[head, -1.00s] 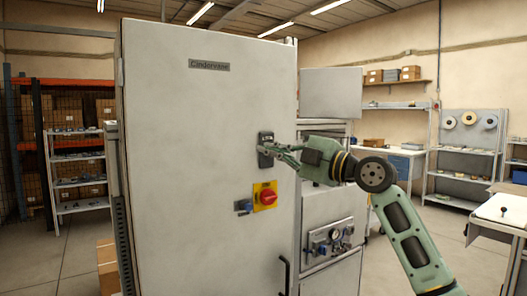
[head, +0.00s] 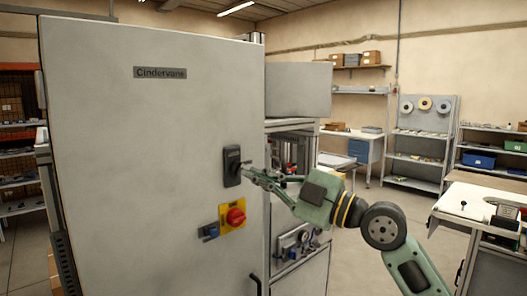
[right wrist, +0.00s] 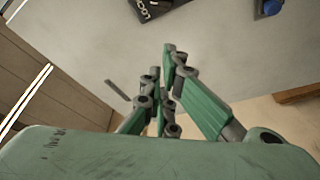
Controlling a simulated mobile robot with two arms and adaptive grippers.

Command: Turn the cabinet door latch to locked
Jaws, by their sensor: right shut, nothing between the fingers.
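The tall grey cabinet door (head: 150,120) stands shut on the left side of the head view. Its black latch (head: 232,166) sits near the door's right edge. In the right wrist view, part of the black latch plate (right wrist: 150,8) with white lettering shows at the top edge; the picture cuts it off, and I cannot tell the latch's position. My right gripper (head: 246,171) is shut and empty, its tips just right of the latch in the head view. In the right wrist view, the closed fingers (right wrist: 167,55) appear apart from the plate. My left gripper is out of view.
A red rotary switch (head: 235,217) on a yellow plate and a blue part (head: 209,231) sit below the latch. A dark door handle (head: 256,284) is lower down. Open floor lies farther right.

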